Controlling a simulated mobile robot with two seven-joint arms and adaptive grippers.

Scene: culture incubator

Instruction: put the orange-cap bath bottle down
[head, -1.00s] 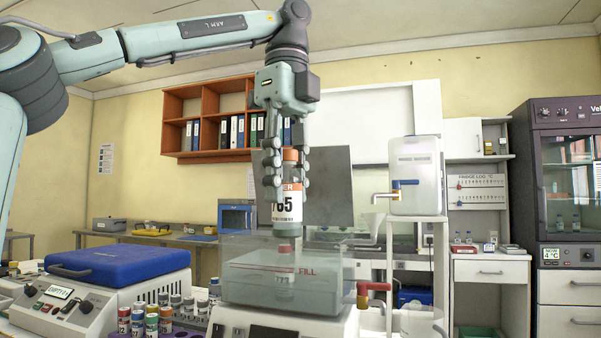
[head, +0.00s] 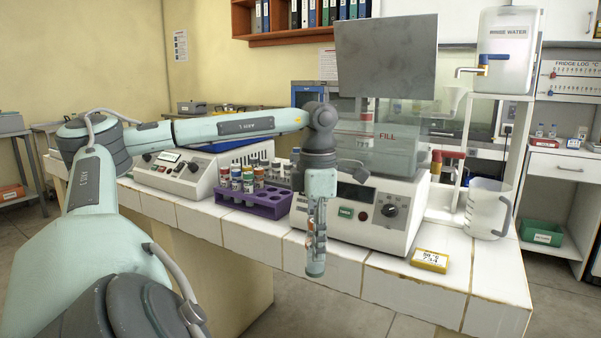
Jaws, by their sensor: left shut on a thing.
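My left gripper (head: 317,228) points straight down in front of the white tiled bench, left of the water bath's control panel. It is shut on the orange-cap bottle (head: 315,268), whose lower end shows below the fingers. The bottle hangs upright in front of the bench's front edge; the fingers hide its cap and most of its label. The water bath (head: 400,238), with a clear tank marked FILL, stands behind the gripper. My right gripper is not in view.
A purple rack (head: 262,207) with several capped vials stands left of the gripper. A yellow timer (head: 430,261) lies right of the bath, and a clear jug (head: 486,212) stands farther right. The bench (head: 490,275) has bare tiles along its front.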

